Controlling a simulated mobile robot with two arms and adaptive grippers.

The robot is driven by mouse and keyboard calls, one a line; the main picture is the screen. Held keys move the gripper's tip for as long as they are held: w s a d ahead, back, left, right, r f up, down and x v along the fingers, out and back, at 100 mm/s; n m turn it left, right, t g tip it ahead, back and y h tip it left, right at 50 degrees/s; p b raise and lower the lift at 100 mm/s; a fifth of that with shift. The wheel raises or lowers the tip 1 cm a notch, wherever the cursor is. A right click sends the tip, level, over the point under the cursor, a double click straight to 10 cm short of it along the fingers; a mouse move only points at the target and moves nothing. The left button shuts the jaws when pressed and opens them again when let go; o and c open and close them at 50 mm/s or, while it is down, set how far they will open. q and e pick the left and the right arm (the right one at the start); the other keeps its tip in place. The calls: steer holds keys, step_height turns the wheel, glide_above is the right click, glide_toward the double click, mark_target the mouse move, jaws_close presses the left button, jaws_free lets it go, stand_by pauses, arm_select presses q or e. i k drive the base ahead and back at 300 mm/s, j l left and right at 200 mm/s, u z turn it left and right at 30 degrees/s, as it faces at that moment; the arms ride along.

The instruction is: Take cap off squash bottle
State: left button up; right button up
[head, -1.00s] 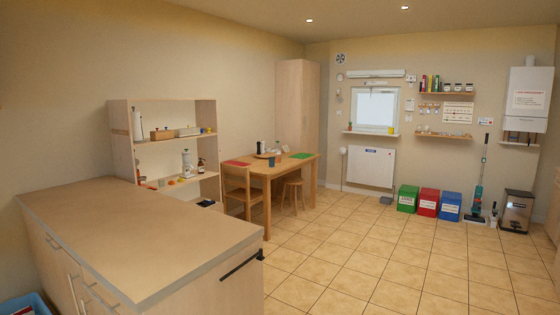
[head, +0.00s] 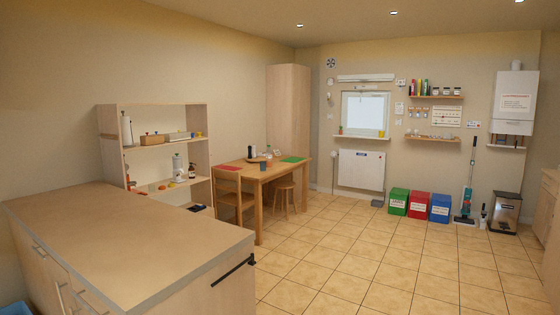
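Neither of my grippers is in the head view. I cannot tell which item is the squash bottle. Small bottles stand on the open shelf unit (head: 205,150) at the left: a pale one (head: 177,167) and a small brown one (head: 192,171). Several coloured bottles (head: 418,87) stand on the upper wall shelf at the right. A dark upright item (head: 251,151) is on the wooden table (head: 262,173). All are far off, and their caps are too small to make out.
A long counter (head: 130,240) with a bare top fills the left front. Chairs (head: 232,200) stand at the table. Green (head: 398,201), red (head: 419,204) and blue bins (head: 440,208) line the back wall. The tiled floor (head: 370,250) in the middle and right is clear.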

mark_target(268, 153)
steer(key=i+l+z, duration=0.25)
steer(key=i, duration=0.45)
steer(key=i+z, duration=0.25)
steer(key=i, duration=5.65)
steer(key=i+u, duration=0.25)
steer(key=i, duration=0.15)
steer(key=i+l+u, duration=0.2)
steer(key=i, duration=0.2)
steer(key=i+l+u, duration=0.1)
steer(key=i+u, duration=0.15)
steer(key=i, duration=0.2)
steer(key=i+l+u, duration=0.2)
steer(key=i+l, duration=0.05)
steer(key=i, duration=0.1)
